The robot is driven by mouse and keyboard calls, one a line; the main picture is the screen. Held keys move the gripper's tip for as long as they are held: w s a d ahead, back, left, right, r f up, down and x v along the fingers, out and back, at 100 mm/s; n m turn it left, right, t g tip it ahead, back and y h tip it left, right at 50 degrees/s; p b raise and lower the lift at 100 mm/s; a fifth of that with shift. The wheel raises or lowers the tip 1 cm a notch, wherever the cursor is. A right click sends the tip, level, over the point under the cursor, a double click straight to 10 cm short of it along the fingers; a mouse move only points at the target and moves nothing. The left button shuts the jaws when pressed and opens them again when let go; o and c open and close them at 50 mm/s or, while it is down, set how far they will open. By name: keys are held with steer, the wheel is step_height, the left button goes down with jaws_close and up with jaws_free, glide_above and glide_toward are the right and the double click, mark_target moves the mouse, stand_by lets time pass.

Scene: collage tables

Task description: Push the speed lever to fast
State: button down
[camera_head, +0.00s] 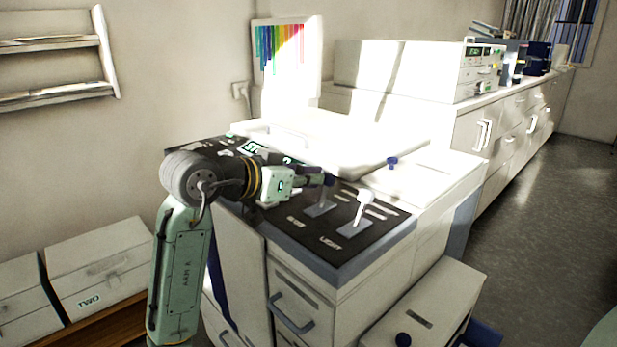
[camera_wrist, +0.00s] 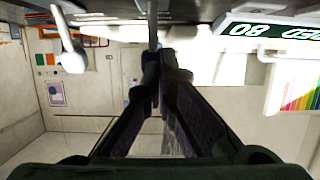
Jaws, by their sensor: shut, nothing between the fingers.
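A black control panel (camera_head: 378,233) on top of a white machine carries two levers on grey base plates. The right lever (camera_head: 364,198) has a white knob, stands upright, and shows at upper left in the wrist view (camera_wrist: 70,52). The left lever (camera_head: 322,198) is at my fingertips, its top mostly hidden by them. Its thin stem shows just beyond the fingertips in the wrist view (camera_wrist: 152,22). My gripper (camera_head: 327,180) is shut and empty, reaching in from the left, at or very close to this lever. Contact is unclear. I cannot read which lever is marked speed.
A green-lit display (camera_wrist: 272,38) sits beside the levers, partly behind my gripper in the head view. A white lid or tray (camera_head: 345,140) lies behind the panel, with a blue knob (camera_head: 392,162) near it. White boxes (camera_head: 100,265) stand at left. Floor at right is clear.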

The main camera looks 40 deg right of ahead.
steer(key=shift+d+r+y+p, duration=0.25)
steer(key=shift+d+y+p, duration=0.25)
steer(key=shift+p, duration=0.45)
steer(key=shift+d+f+p, duration=0.1)
steer(key=shift+d+p, duration=0.2)
steer(key=shift+f, duration=0.15)
steer(key=shift+f, duration=0.1)
